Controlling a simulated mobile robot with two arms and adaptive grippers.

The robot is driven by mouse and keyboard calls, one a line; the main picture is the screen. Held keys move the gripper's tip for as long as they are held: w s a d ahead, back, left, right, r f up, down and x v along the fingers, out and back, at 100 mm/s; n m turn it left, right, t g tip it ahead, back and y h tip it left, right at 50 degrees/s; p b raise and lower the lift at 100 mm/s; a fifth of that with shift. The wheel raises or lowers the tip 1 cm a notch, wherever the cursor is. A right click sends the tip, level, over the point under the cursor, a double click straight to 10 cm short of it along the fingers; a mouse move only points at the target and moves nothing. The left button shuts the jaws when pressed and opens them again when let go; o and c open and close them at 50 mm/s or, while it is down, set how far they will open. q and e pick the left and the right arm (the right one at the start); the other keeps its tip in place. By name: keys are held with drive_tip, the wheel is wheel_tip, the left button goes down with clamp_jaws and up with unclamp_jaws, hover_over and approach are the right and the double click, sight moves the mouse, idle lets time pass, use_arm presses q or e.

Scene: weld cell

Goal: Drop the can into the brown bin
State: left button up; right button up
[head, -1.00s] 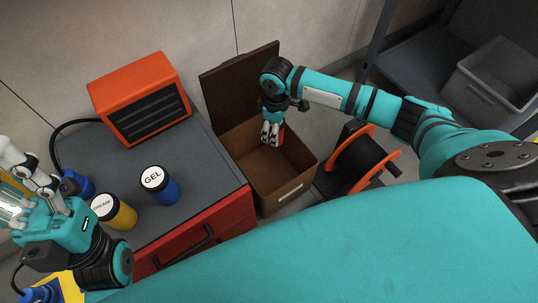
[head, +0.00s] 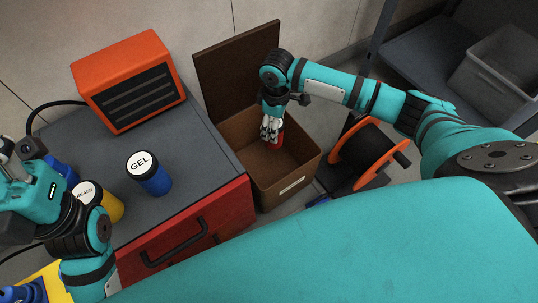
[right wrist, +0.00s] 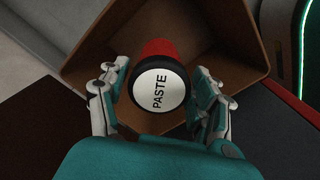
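The can (right wrist: 154,50) is red with a black-rimmed white lid marked PASTE. In the right wrist view it lies between the fingers of my right gripper (right wrist: 160,75), with a gap on each side. In the head view the red can (head: 277,141) shows at and just below the fingertips of my right gripper (head: 270,130), inside the mouth of the brown bin (head: 300,172). The bin's lid stands open at the back. It cannot be told whether the can touches the bin floor. My left gripper (head: 10,165) is at the left picture edge, its fingers mostly cut off.
A grey-topped red cabinet (head: 190,130) stands left of the bin, bearing a blue GEL can (head: 152,180), a yellow can (head: 108,205) and an orange heater-like box (head: 125,80). An orange reel (head: 368,155) stands right of the bin. A grey crate (head: 490,85) sits on the right shelf.

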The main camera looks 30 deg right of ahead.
drive_tip(key=shift+o, duration=1.4)
wheel_tip(320, 180, up, 12)
